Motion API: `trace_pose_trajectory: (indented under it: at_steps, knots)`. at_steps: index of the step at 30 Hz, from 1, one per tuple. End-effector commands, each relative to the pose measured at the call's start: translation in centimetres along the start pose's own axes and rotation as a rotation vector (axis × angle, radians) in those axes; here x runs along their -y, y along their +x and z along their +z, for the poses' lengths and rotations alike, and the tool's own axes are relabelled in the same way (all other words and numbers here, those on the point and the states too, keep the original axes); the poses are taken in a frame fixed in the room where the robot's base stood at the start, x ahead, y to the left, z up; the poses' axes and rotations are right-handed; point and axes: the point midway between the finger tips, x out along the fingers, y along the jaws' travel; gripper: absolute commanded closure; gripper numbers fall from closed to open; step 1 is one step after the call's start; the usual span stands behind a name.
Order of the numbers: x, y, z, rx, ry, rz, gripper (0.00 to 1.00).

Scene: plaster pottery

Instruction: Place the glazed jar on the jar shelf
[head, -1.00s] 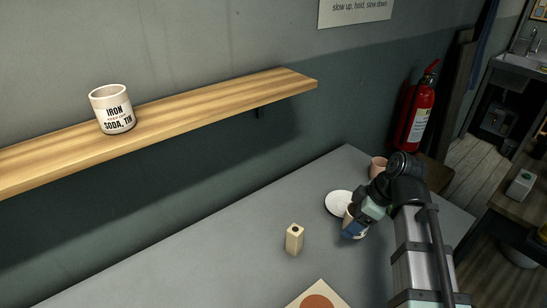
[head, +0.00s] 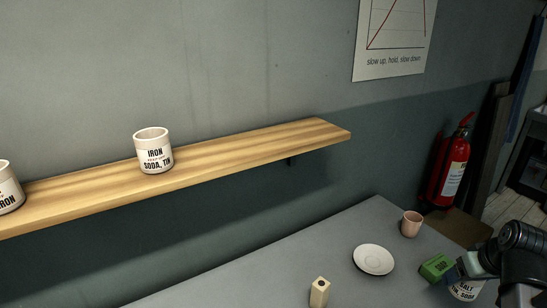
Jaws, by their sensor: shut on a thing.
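The glazed jar (head: 465,291) is white with dark lettering and shows at the lower right of the head view. My gripper (head: 474,272) is shut on it, and the arm hides part of the jar. I cannot tell whether the jar's base touches the table. The jar shelf (head: 250,151) is a long wooden board on the wall, up and to the left of my gripper. A similar white lettered jar (head: 154,152) stands upright on it, and another (head: 9,190) is cut off at the left edge.
A white saucer (head: 373,259), a pink cup (head: 411,224), a green block (head: 437,268) and a cream block with a hole (head: 319,293) are on the grey table (head: 260,279). The shelf's right part is clear. A fire extinguisher (head: 450,170) is beyond the table.

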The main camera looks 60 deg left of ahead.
Motion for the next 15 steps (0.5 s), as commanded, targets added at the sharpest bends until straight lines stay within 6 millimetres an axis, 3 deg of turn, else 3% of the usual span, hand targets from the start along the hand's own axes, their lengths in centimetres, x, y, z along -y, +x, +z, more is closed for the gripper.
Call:
trace_pose_trajectory:
  at_steps: [3,15]
  knots:
    - [-3.8,-1.1,1.3,-0.004,0.095,0.038,0.62]
    - [-14.3,-5.3,6.1,-0.01,0.334,0.135,0.62]
